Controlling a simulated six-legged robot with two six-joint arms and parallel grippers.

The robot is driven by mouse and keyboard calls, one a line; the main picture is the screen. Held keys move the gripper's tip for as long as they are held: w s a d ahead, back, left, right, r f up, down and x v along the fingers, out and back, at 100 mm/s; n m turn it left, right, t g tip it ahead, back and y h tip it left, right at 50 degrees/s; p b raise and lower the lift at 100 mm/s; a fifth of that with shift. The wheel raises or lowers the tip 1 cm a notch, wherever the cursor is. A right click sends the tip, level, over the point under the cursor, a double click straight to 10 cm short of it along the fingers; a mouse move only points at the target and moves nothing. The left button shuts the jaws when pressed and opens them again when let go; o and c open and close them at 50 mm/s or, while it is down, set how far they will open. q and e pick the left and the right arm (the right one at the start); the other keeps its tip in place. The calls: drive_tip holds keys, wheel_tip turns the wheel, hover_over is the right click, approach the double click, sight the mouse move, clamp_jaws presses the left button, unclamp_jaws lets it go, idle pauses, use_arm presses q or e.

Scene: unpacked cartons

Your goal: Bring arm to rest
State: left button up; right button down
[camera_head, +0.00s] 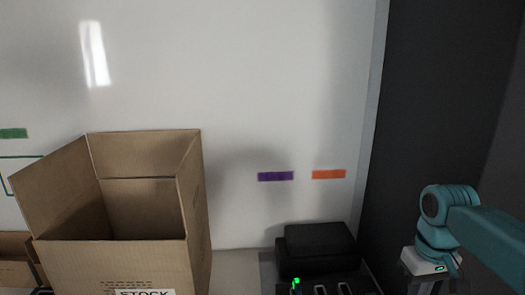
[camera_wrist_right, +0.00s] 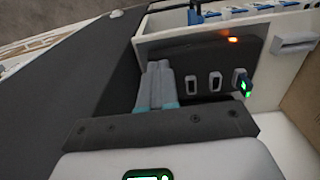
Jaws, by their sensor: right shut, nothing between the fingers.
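My right arm (camera_head: 480,232) is teal and comes in from the right edge of the head view, bent down toward its white wrist (camera_head: 424,262). Its fingertips are below the head view's lower edge. In the right wrist view the pale fingers of my right gripper (camera_wrist_right: 161,70) are together and hold nothing. They are in front of a dark slotted dock (camera_wrist_right: 225,50); I cannot tell whether they touch it. My left arm and gripper are in neither view.
An open carton (camera_head: 120,262) marked STOCK stands at left. A black box (camera_head: 318,240) sits behind the dock, which has a green-lit device (camera_wrist_right: 243,84) in one slot. A white wall with purple (camera_head: 276,176) and orange (camera_head: 328,174) labels is behind. Space above is clear.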

drive_tip(key=s+a+f+y, duration=0.1)
drive_tip(key=a+f, duration=0.3)
drive_tip(key=f, duration=0.5)
drive_tip(key=a+f+y, duration=0.1)
drive_tip(key=a+f, duration=0.3)
drive_tip(key=f, duration=0.5)
drive_tip(key=s+a+f+y, duration=0.1)
drive_tip(key=a+f, duration=0.3)
drive_tip(key=f, duration=0.4)
drive_tip(key=s+a+f+m, duration=0.1)
drive_tip(key=s+a+f, duration=0.1)
drive_tip(key=s+f, duration=0.2)
drive_tip(key=s+a+f+m, duration=0.1)
drive_tip(key=s+f, duration=0.3)
drive_tip(key=s, duration=0.4)
drive_tip(key=s+a+f+y, duration=0.1)
drive_tip(key=s+a+f, duration=0.2)
drive_tip(key=s+f, duration=0.2)
drive_tip(key=shift+s+a+m, duration=0.3)
drive_tip(key=shift+s+m, duration=0.1)
drive_tip(key=shift+s, duration=0.35)
